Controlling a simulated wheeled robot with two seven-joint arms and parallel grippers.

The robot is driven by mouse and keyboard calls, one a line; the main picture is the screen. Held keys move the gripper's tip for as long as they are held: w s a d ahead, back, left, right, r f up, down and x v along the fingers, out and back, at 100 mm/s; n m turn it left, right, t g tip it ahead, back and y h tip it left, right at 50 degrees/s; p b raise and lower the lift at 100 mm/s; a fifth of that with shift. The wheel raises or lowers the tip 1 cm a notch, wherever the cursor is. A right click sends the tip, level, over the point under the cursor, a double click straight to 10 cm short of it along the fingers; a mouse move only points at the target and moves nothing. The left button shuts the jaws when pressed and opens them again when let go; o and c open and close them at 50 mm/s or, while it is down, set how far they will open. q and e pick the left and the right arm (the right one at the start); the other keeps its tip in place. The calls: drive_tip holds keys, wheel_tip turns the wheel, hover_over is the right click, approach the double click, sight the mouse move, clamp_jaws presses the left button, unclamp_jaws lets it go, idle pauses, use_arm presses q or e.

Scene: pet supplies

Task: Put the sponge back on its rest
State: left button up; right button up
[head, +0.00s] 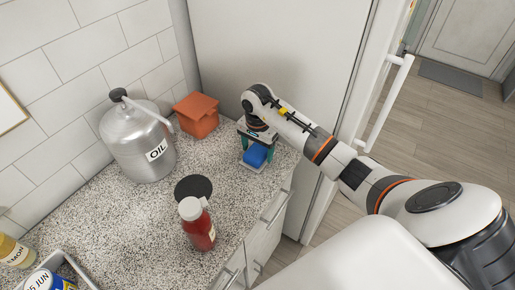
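A blue sponge (255,155) is at the right end of the speckled counter, near its front edge. My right gripper (256,148) points down over it, with its teal fingers on either side, and looks shut on it. A pale, flat piece (248,166) shows just under the sponge and may be its rest. The gripper and sponge hide most of it, and I cannot tell whether the sponge touches it. My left gripper is not in view.
An orange box-like object (197,115) and a metal oil can (138,142) stand at the back. A black disc (193,188) and a red bottle (196,224) are nearer the front edge. A white tray (76,268) holds containers at lower left.

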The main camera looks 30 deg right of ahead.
sight(258, 150)
drive_tip(key=shift+r, duration=0.1)
drive_tip(key=shift+r, duration=0.2)
wheel_tip(258, 150, up, 12)
drive_tip(key=b, duration=0.3)
drive_tip(key=shift+f, duration=0.2)
idle(0.4)
